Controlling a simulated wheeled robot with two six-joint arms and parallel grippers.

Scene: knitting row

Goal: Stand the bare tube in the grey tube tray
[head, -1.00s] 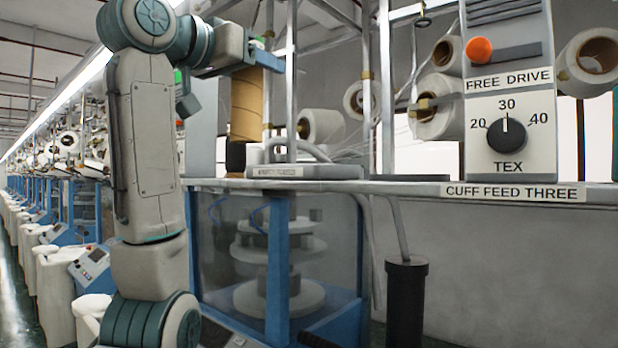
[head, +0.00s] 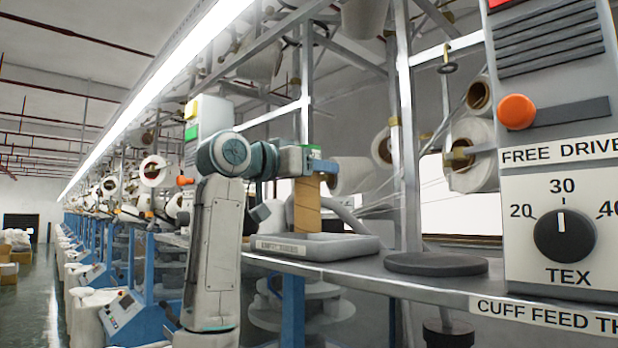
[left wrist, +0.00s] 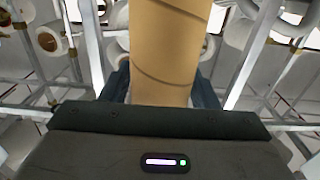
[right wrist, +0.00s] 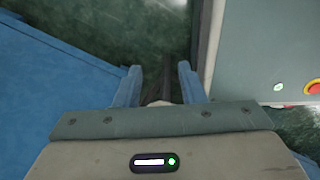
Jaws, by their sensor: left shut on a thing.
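The bare tube (head: 307,205) is a tan-brown cardboard cylinder, upright in the head view. My left gripper (head: 308,163) is shut on its upper part. The tube also fills the middle of the left wrist view (left wrist: 168,55), between the fingers. The grey tube tray (head: 340,249) is a shallow, low-rimmed tray with a label on its front, at the shelf's left end. The tube's lower end appears over the tray; I cannot tell whether it touches the floor of the tray. My right gripper (right wrist: 159,88) is open and empty, in the right wrist view only.
A dark round disc (head: 435,263) lies on the grey shelf (head: 400,280) right of the tray. A control box (head: 560,190) with an orange knob and a dial stands at the right. Metal posts (head: 405,140) and white yarn cones (head: 470,155) are behind. A bent grey pipe rises behind the tray.

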